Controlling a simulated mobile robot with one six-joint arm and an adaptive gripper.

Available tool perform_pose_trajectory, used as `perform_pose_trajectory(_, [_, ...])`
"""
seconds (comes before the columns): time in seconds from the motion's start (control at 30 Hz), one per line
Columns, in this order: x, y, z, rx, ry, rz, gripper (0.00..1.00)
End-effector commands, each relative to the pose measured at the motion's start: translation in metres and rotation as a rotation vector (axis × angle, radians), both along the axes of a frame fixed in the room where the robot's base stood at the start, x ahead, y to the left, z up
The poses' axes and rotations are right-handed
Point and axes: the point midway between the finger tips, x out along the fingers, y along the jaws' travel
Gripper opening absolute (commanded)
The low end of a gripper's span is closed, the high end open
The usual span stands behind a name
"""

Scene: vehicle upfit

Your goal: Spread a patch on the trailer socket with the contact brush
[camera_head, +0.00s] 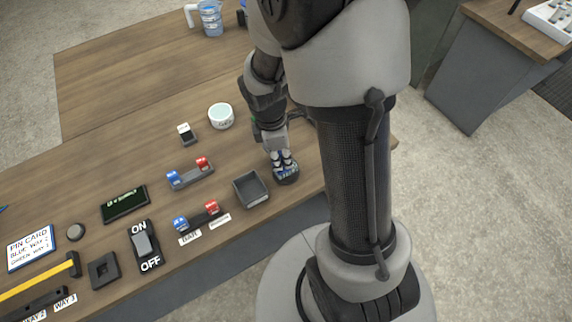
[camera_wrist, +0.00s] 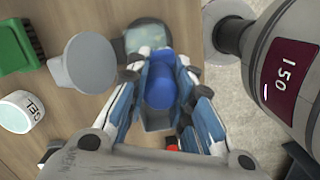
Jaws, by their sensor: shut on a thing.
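My gripper (camera_head: 284,160) points down near the table's right front part. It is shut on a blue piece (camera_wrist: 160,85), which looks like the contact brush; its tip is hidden. In the head view a dark round piece (camera_head: 288,178) sits right under the fingertips and may be the trailer socket. I cannot tell whether the held piece touches it. In the wrist view a dark-rimmed round piece with a greenish face (camera_wrist: 147,36) lies just beyond the fingers. The white gel pot (camera_head: 221,116) stands behind and left of my gripper; it also shows in the wrist view (camera_wrist: 20,112).
A grey open tray (camera_head: 240,196) stands just left of my gripper. Blue-and-red terminal strips (camera_head: 190,178) and an ON/OFF switch (camera_head: 144,243) lie further left. The wrist view shows a grey disc (camera_wrist: 84,62), a green object (camera_wrist: 18,45) and a large grey cylinder marked 150 (camera_wrist: 285,60).

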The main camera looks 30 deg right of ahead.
Motion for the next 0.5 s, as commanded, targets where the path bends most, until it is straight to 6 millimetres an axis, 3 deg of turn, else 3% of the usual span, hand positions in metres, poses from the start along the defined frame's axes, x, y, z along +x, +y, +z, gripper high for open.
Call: perform_pose_trajectory(0.5, [0.0003, -0.0001, -0.0043, 0.0, -0.001, 0.0, 0.0])
